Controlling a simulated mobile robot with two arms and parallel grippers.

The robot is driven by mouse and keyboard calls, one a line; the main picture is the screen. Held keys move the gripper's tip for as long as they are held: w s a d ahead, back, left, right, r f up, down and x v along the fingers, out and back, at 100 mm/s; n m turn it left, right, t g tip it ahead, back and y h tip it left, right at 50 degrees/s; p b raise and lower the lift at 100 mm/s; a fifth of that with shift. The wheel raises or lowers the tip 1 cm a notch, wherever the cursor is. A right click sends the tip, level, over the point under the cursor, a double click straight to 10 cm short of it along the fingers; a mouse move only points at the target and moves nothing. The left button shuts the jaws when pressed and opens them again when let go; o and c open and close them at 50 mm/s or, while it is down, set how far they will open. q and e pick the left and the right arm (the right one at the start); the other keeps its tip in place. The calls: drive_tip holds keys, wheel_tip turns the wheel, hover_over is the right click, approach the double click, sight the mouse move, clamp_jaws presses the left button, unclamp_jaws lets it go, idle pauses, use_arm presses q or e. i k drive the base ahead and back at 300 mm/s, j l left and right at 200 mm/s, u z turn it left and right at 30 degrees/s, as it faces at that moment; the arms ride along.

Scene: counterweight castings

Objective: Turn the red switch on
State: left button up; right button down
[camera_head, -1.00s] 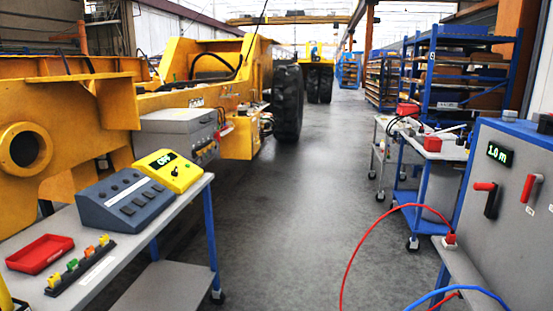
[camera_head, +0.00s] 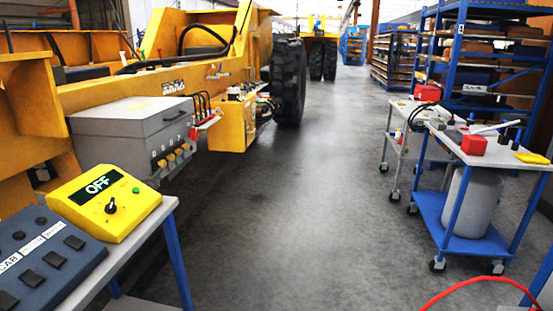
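No red switch shows clearly in the head view now. A yellow control box (camera_head: 104,203) with a display reading OFF, a black knob (camera_head: 111,206) and a small green button sits at the lower left. A dark grey panel (camera_head: 40,262) with several black buttons stands beside it, cut off by the left edge. Neither of my grippers is in the frame.
A grey box (camera_head: 135,135) with yellow plugs is by the yellow machine (camera_head: 200,65). At right, a blue-legged cart (camera_head: 500,165) holds a red block (camera_head: 474,145); a grey drum (camera_head: 473,201) is on its lower shelf. A red cable (camera_head: 470,287) crosses the lower right. The middle floor is clear.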

sight(192, 134)
drive_tip(key=i, duration=2.25)
